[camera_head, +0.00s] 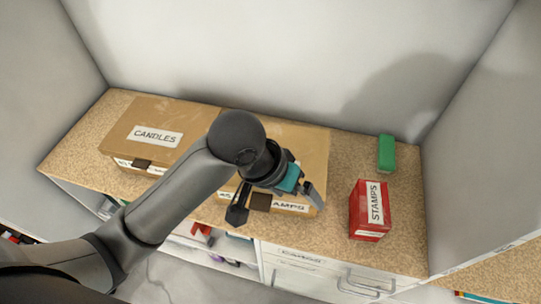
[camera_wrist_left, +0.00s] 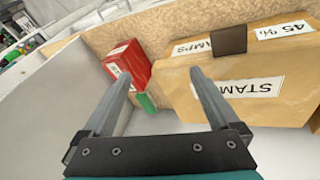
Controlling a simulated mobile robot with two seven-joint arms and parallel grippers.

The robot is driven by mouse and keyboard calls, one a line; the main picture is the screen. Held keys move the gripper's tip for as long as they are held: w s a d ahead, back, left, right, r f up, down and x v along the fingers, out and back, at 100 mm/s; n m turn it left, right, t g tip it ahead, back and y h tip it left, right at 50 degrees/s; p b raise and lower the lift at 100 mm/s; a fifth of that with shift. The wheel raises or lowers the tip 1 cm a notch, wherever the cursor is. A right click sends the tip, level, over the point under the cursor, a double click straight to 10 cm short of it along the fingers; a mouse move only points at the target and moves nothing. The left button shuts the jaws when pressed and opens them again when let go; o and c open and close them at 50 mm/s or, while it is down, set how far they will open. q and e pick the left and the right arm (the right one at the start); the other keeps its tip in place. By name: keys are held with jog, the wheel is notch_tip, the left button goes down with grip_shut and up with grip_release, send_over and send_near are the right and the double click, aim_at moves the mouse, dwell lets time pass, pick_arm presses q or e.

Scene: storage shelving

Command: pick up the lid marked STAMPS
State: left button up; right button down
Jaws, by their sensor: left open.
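The cardboard lid marked STAMPS (camera_head: 312,150) lies on a box on the shelf board, right of the CANDLES lid. In the left wrist view the lid (camera_wrist_left: 270,105) fills the right side, its label upside down, with a dark brown tab (camera_wrist_left: 229,40) at its front edge. My left gripper (camera_head: 274,204) is open and empty above the front edge of this box. In the head view my arm hides the lid's top label. In the wrist view the open fingers (camera_wrist_left: 162,75) have one tip near the lid's left part; contact cannot be told. My right gripper is not in view.
A box with a CANDLES lid (camera_head: 160,128) stands to the left. A red box also marked STAMPS (camera_head: 362,212) and a green block (camera_head: 387,153) stand to the right. Walls close the back and sides. White drawers (camera_head: 310,270) are below the board (camera_head: 405,245).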

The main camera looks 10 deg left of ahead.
pick_arm(q)
jog(key=w+a+r+n+g+y, duration=0.2)
jog(key=w+a+r+n+y, duration=0.15)
jog(key=a+r, duration=0.35)
send_over(262, 196)
jog(key=shift+y, duration=0.45)
notch_tip(262, 196, down, 10)
jog(key=shift+w+r+b, duration=0.1)
jog(key=shift+b, duration=0.25)
jog(key=shift+s+f, duration=0.2)
jog(key=shift+f, duration=2.45)
jog(key=shift+c, duration=0.2)
jog(key=c, duration=1.5)
jog(key=shift+o, duration=0.2)
jog(key=shift+r, duration=0.1)
